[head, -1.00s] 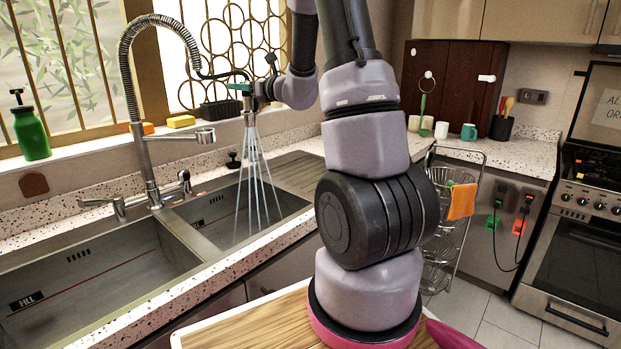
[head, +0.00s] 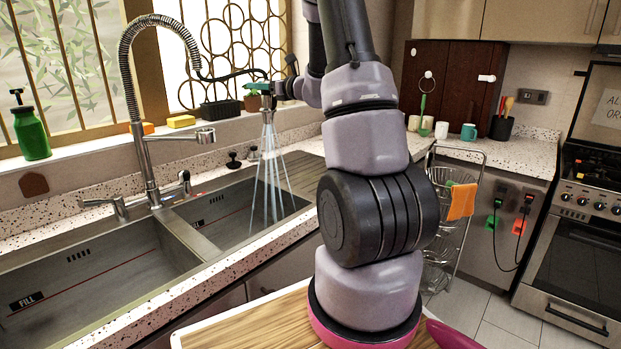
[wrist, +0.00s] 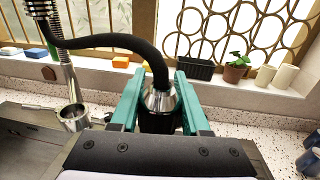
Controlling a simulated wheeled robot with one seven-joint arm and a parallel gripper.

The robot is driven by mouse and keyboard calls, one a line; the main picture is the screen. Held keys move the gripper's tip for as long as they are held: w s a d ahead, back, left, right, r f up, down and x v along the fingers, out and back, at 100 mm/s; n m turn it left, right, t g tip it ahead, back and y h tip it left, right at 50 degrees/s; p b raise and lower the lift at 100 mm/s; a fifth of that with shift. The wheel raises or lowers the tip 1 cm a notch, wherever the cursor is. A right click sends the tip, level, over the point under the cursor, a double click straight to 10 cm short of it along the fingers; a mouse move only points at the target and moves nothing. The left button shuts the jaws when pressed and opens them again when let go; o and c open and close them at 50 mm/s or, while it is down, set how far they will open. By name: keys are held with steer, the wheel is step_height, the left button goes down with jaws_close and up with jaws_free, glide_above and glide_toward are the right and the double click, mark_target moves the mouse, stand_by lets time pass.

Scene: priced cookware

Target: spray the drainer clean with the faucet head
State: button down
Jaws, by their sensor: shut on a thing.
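My gripper (head: 266,89) is at the end of my arm, above the right side of the sink. In the wrist view its teal fingers (wrist: 160,97) are shut on the metal faucet head (wrist: 160,101), whose black hose runs off to the left. Several pale water streams fan downward from the head into the right basin (head: 215,215) and towards the ribbed drainer (head: 306,172) on its right. The streams end near the boundary of the two; exactly where they land is hard to tell. Any dirt on the drainer is too small to make out.
The tall spring faucet (head: 152,165) stands behind the sink at left. The sill holds a green bottle (head: 31,133), sponges (head: 181,121), a black basket (head: 220,109) and a potted plant (wrist: 235,70). A wooden board (head: 240,325) lies in front.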

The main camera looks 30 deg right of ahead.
steer(key=shift+w+d, duration=1.45)
steer(key=shift+d, duration=3.4)
steer(key=shift+w+d, duration=1.45)
steer(key=shift+d, duration=3.35)
steer(key=s+a, duration=0.3)
steer(key=a, duration=0.9)
steer(key=s+a, duration=0.4)
steer(key=a, duration=0.8)
steer(key=s+a+r, duration=0.1)
steer(key=s+a, duration=0.3)
steer(key=a, duration=0.9)
